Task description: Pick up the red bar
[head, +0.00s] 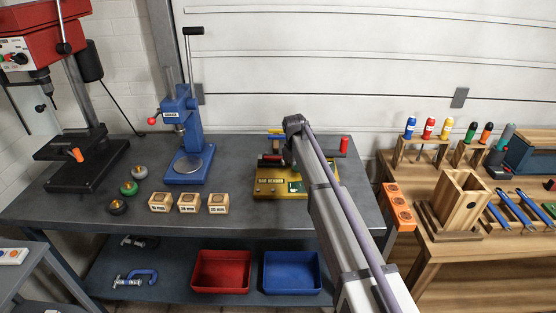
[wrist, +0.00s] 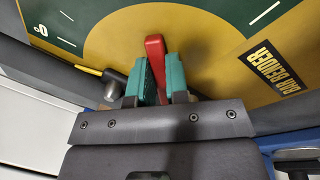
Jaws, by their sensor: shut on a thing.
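The red bar (wrist: 155,50) shows in the wrist view as a red end standing up between my fingers, over the yellow and green face of the bar bender. My gripper (wrist: 160,80) has teal pads and is shut on the bar, one pad on each side. The bar's lower part is hidden between the pads. In the head view my arm covers most of the gripper, which is at the yellow bar bender (head: 268,188) on the grey bench. A small red piece shows there left of my arm; I cannot tell if it is the bar.
A red cylinder (head: 344,145) stands behind the bender on the right. A blue arbor press (head: 187,125) and several wooden blocks (head: 188,202) are to the left. Red (head: 220,272) and blue (head: 291,273) bins sit on the lower shelf. A wooden bench with tools is at right.

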